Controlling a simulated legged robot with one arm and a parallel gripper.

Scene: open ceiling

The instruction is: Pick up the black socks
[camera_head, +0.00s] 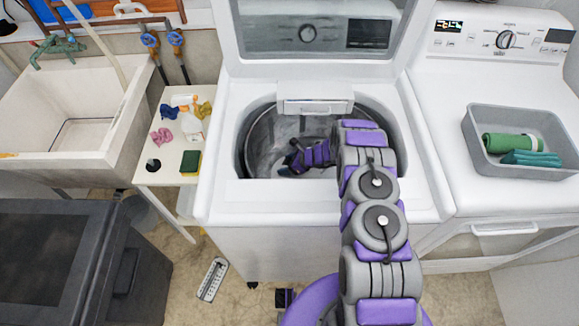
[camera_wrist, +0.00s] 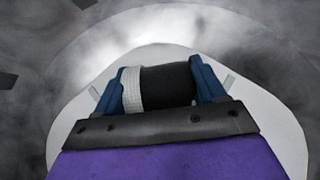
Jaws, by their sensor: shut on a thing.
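The black socks (camera_wrist: 166,86) show in the wrist view as a dark roll with a pale grey band at its left end. My gripper (camera_wrist: 160,85) has its two blue fingers on either side of the roll and is shut on it. In the head view my gripper (camera_head: 292,162) is inside the open washing machine's drum (camera_head: 262,140), at the left part of the opening. The socks cannot be made out clearly in the head view. Behind the roll in the wrist view is the grey metal drum, with a pale round centre below the roll.
The washer's raised lid (camera_head: 305,62) stands behind the opening. A dryer (camera_head: 450,130) at right carries a grey bin (camera_head: 480,150) with green rolled cloths. At left are a small shelf (camera_head: 165,175) with bottles and sponge, a sink (camera_head: 115,130) and a dark cabinet (camera_head: 130,270).

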